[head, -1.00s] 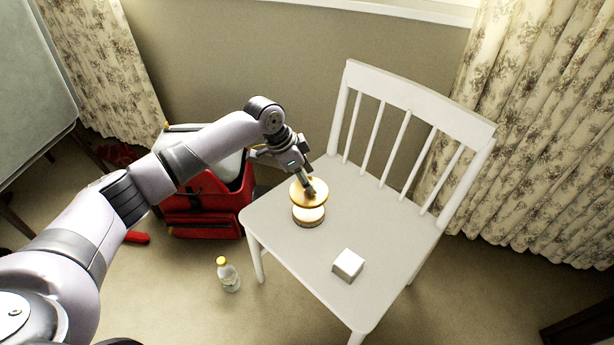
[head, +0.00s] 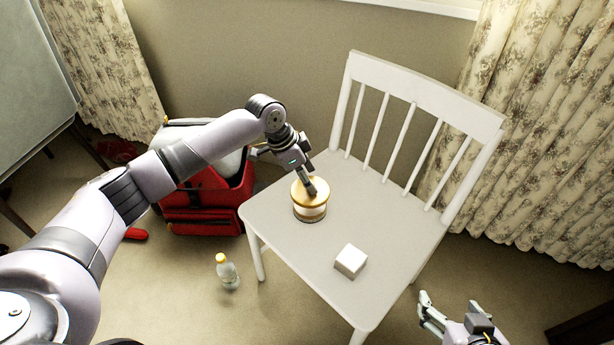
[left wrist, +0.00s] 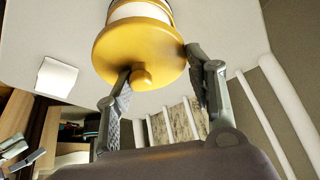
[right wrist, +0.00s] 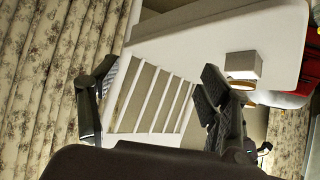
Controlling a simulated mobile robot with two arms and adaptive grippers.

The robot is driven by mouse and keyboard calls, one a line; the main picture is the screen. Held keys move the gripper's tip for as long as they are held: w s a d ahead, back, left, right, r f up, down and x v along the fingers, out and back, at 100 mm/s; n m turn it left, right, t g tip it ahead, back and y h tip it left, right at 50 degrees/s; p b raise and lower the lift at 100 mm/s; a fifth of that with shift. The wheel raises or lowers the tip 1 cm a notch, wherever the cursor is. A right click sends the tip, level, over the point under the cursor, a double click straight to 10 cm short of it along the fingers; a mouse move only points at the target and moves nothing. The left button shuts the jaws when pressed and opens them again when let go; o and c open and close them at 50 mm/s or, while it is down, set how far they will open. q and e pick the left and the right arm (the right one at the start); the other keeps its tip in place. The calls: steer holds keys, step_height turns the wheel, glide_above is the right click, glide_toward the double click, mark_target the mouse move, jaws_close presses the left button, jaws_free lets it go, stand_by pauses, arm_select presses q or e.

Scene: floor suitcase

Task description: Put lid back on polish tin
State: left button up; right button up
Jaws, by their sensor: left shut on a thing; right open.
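The polish tin (head: 310,211) stands upright on the chair seat, with a pale band around its side. Its round gold lid (head: 300,184) is at the tin's top and looks level; I cannot tell whether it is fully seated. My left gripper (head: 311,190) reaches down from above and is shut on the lid. In the left wrist view the lid (left wrist: 140,45) and its small knob show between the fingers, with the tin (left wrist: 140,12) beyond. My right gripper (head: 446,308) is open and empty, low at the right, apart from the chair.
The white chair (head: 275,222) has a slatted back behind the tin. A white block (head: 351,262) sits near the seat's front edge. A red suitcase (head: 205,222) and a bottle (head: 227,271) are on the floor to the left.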

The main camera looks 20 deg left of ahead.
arm_select(q)
steer(key=shift+f+b, duration=0.8)
steer(key=shift+b, duration=0.15)
steer(key=shift+f, duration=1.1)
arm_select(e)
steer(key=w+a+r+t+y, duration=0.1)
steer(key=w+a+r+t, duration=0.1)
steer(key=w+r+t, duration=0.3)
steer(key=shift+w+a+r+t+y, duration=0.3)
steer(key=shift+a+r+t+y, duration=0.15)
steer(key=shift+r, duration=1.4)
steer(key=shift+s+d+f+g+h, duration=0.25)
steer(key=shift+f+g, duration=0.15)
steer(key=shift+f, duration=0.2)
steer(key=shift+s+d+f+g+h, duration=0.1)
steer(key=shift+s+f+g, duration=0.1)
steer(key=shift+f+g, duration=0.3)
steer(key=shift+f, duration=0.2)
arm_select(q)
steer(key=shift+p, duration=0.3)
arm_select(e)
steer(key=shift+s+d+f, duration=0.1)
steer(key=shift+s+f, duration=0.05)
steer(key=shift+f, duration=0.1)
steer(key=shift+f, duration=0.1)
steer(key=shift+s+d+f+g, duration=0.1)
steer(key=shift+s+f+g, duration=0.1)
steer(key=shift+f+g, duration=0.05)
